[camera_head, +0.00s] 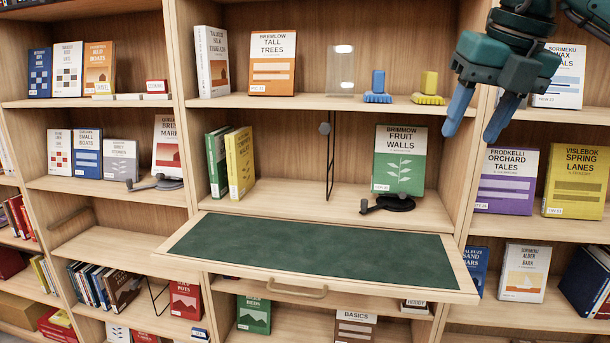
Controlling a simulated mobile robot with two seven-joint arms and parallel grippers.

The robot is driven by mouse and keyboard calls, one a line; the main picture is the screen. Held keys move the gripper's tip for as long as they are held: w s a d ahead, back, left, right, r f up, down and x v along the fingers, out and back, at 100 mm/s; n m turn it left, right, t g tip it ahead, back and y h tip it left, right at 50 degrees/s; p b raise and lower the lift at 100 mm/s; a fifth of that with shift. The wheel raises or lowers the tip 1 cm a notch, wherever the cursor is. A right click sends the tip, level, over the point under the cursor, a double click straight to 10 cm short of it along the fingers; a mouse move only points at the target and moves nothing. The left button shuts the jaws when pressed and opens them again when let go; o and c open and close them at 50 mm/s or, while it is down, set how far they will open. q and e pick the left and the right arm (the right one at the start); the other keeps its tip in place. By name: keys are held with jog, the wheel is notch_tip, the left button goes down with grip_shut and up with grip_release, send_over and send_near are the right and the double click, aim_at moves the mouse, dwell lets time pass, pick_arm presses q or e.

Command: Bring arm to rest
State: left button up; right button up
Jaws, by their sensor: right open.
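My right gripper (479,121) hangs at the upper right, in front of the bookshelf. Its two blue fingers point down and stand apart, with nothing between them. Its arm comes in from the top right corner and covers part of the upright and of a white and blue book (565,75). My left gripper is not in view.
A pulled-out shelf with a green top (320,249) juts out below the gripper; its surface is bare. The shelf above holds a green book, Fruit Walls (400,158), on a black stand (393,204), and a wire bookend (330,160). Yellow (429,88) and blue (378,88) holders stand higher.

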jog(key=s+a+f+m+g+y, duration=0.1)
jog(key=s+a+f+g+y, duration=0.1)
jog(key=a+f+y, duration=0.95)
jog(key=s+a+f+m+g+y, duration=0.1)
jog(key=s+a+f+g+y, duration=0.15)
jog(key=a+f+y, duration=0.95)
jog(key=w+d+f+m+t+h, duration=0.1)
jog(key=d+f+m+t+h, duration=0.3)
jog(key=f+m+t+h, duration=0.65)
jog(key=w+d+f+m+t+h, duration=0.1)
jog(key=d+f+m+t+h, duration=0.5)
jog(key=m, duration=0.8)
jog(key=s+d+f+m+g+h, duration=0.2)
jog(key=s+d+f+m+g, duration=0.1)
jog(key=s+f, duration=0.6)
jog(key=s+d+f+m+g+h, duration=0.3)
jog(key=s+f+m, duration=0.1)
jog(key=s+f, duration=0.5)
notch_tip(320, 180, down, 3)
jog(key=shift+d+r+h, duration=0.1)
jog(key=shift+d+h, duration=0.2)
